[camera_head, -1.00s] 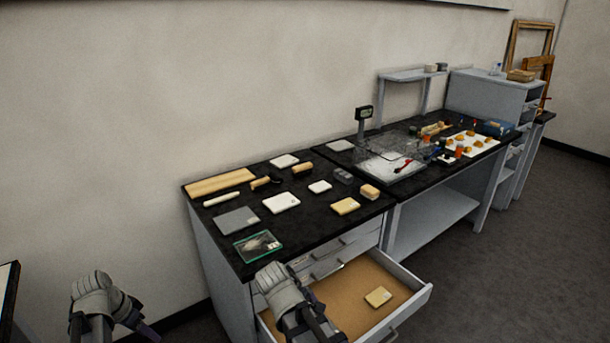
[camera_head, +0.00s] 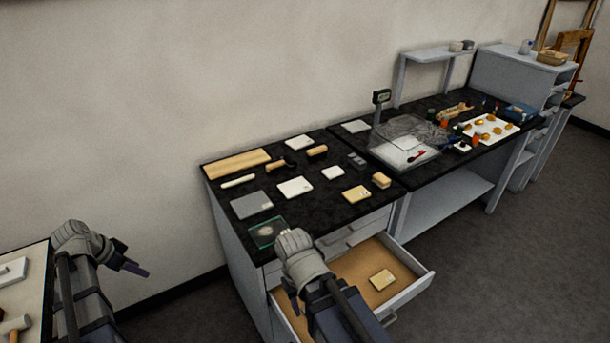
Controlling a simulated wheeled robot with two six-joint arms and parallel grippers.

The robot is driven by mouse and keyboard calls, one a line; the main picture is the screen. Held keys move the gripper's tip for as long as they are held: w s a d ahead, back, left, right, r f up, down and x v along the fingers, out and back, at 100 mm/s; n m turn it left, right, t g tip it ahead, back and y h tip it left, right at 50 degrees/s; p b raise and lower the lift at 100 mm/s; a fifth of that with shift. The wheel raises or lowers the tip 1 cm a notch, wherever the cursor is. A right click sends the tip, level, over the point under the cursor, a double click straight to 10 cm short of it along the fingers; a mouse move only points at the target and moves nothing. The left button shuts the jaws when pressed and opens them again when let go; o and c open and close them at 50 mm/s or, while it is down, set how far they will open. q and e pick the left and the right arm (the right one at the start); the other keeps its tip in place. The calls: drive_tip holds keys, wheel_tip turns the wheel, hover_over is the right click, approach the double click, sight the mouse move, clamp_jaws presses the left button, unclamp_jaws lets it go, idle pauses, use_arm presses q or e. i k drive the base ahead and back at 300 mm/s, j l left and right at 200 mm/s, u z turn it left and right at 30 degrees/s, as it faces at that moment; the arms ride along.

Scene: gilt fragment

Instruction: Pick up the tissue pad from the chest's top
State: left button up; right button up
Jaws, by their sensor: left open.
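The chest (camera_head: 222,228) stands in the middle with a black top. Several flat pads lie on the top: white ones (camera_head: 295,187) (camera_head: 299,143), a smaller white one (camera_head: 333,173), a grey one (camera_head: 251,205) and a pale yellow one (camera_head: 356,194). I cannot tell for sure which is the tissue pad. My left gripper (camera_head: 136,268) is open and empty, well left of the chest, over the floor. My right gripper (camera_head: 293,300) is in front of the chest near the open drawer; its fingers are mostly hidden by my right arm.
The open drawer (camera_head: 408,289) juts out, with a yellowish pad (camera_head: 382,279) inside. A glass-like tray (camera_head: 267,232) lies at the top's front left corner. A light-topped table (camera_head: 33,298) is at the left edge. A bench with a scale (camera_head: 381,97) adjoins on the right.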

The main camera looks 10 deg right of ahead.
sight(330, 173)
drive_tip(key=i+l+z, duration=0.3)
drive_tip(key=i+l, duration=0.15)
drive_tip(key=i+l+z, duration=0.25)
drive_tip(key=i+l, duration=0.2)
drive_tip(key=i+l+z, duration=0.3)
drive_tip(key=i, duration=0.25)
